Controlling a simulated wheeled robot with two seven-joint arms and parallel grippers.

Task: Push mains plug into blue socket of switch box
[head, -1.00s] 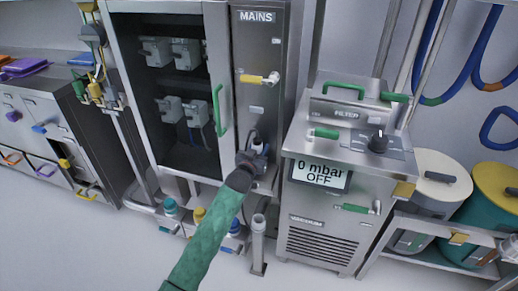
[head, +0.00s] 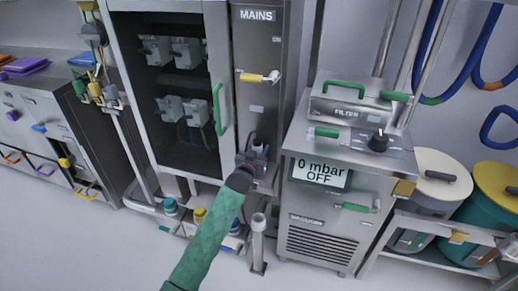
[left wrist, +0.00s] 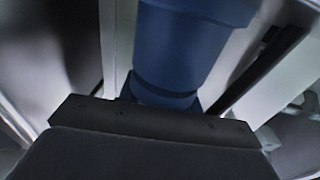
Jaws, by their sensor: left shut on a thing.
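The switch box (head: 257,112) is the tall grey column marked MAINS, with a yellow-and-white lever (head: 260,77) on its front. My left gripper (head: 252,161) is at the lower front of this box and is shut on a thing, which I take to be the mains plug. A blue round body (left wrist: 185,50), either the plug or the socket, fills the top middle of the left wrist view, right ahead of the gripper. A small part of it shows in the head view (head: 259,147). The join between plug and socket is hidden. My right gripper is not in view.
An open-fronted cabinet (head: 221,60) with grey breakers stands left of the box. A vacuum unit (head: 322,215) reading "0 mbar OFF" stands to the right. A grey upright pipe (head: 258,240) rises close to my left forearm. Drums (head: 435,195) stand far right.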

